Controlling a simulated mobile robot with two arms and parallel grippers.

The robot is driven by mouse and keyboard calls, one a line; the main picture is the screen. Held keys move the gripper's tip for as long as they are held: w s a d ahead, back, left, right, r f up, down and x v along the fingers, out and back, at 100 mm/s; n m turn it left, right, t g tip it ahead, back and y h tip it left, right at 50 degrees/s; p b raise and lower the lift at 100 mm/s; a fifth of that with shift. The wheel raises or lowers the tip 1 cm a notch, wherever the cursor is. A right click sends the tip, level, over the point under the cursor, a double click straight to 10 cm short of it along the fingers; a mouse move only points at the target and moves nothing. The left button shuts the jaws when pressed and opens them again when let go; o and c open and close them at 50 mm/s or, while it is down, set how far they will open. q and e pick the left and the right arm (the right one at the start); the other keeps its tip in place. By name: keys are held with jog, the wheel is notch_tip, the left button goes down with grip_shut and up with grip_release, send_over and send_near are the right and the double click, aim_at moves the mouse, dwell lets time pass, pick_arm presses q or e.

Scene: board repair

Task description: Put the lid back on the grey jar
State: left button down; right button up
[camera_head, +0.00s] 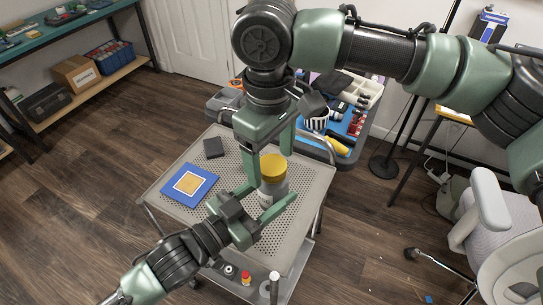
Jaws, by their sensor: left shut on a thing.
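The grey jar (272,191) stands on the perforated top of the grey cart. The yellow lid (273,164) sits at the jar's mouth; I cannot tell if it is fully seated. My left gripper (266,197) comes in low from the left and is shut on the jar's body, one finger on each side. My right gripper (270,158) points down from above, its fingers apart on either side of the lid. It looks open, and I see no clear grip on the lid.
A tool tray (352,122) stands behind the cart. Small items lie on the lower shelf. A grey chair (490,215) is at the right.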

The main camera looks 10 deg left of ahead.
jog(key=shift+r, duration=0.15)
notch_tip(320, 180, up, 12)
jog(key=shift+s, duration=0.15)
dwell(0.4)
jog(key=shift+a, duration=0.1)
dwell(0.4)
